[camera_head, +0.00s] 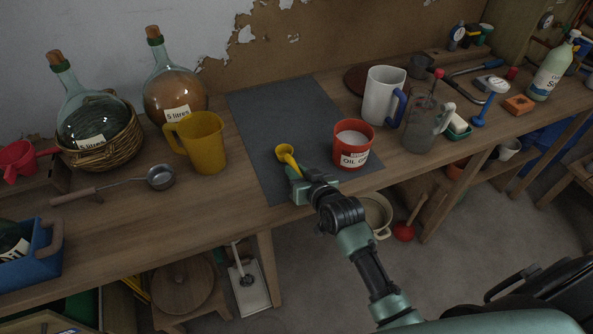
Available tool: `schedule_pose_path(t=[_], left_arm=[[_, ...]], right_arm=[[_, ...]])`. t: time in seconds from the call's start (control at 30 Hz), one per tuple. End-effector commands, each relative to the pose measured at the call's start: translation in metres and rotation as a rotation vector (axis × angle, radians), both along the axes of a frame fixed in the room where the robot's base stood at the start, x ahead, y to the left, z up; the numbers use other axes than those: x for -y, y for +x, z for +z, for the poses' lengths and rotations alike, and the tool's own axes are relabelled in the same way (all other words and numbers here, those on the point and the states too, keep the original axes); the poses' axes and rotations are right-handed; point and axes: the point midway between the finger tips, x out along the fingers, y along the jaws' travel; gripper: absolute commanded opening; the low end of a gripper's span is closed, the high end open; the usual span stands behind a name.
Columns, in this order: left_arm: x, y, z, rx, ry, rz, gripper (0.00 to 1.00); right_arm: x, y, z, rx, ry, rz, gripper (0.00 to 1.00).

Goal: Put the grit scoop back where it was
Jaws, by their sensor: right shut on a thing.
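The small yellow scoop (285,151), which I take for the grit scoop, is in my right gripper (294,172). The gripper is shut on it over the front part of a dark grey mat (262,107). The scoop's bowl shows beyond the fingers; its handle is mostly hidden by the gripper. I cannot tell whether the scoop touches the mat. A red tub (351,158) with white contents and a label reading "OIL O…" stands to the right of the gripper, at the mat's right edge. My left gripper is not in view.
A yellow jug (207,143) and a metal ladle (160,178) are left of the mat. Two corked demijohns (172,94) stand behind. A white jug (381,95) and a clear jug (424,122) stand to the right. The mat's middle is clear. The bench's front edge is close.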

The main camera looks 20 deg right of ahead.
Motion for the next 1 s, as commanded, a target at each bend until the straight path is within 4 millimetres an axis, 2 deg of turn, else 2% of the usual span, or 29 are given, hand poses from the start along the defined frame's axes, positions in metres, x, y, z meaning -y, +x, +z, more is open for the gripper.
schedule_pose_path(t=[0.27, 0.3, 0.37, 0.77, 1.0], left_arm=[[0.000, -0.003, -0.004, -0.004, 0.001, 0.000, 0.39], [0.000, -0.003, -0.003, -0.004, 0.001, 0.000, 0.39], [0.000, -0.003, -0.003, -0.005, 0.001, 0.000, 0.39], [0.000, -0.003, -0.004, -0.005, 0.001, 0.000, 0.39], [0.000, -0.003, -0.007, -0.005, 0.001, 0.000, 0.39]], right_arm=[[0.000, 0.000, -0.007, -0.001, 0.000, 0.000, 0.00], [0.000, 0.000, -0.006, -0.001, 0.000, 0.000, 0.26], [0.000, 0.000, -0.006, -0.001, 0.000, 0.000, 0.43], [0.000, -0.004, -0.005, -0.001, 0.000, 0.000, 0.43], [0.004, -0.036, 0.007, -0.001, 0.000, 0.000, 0.43]])
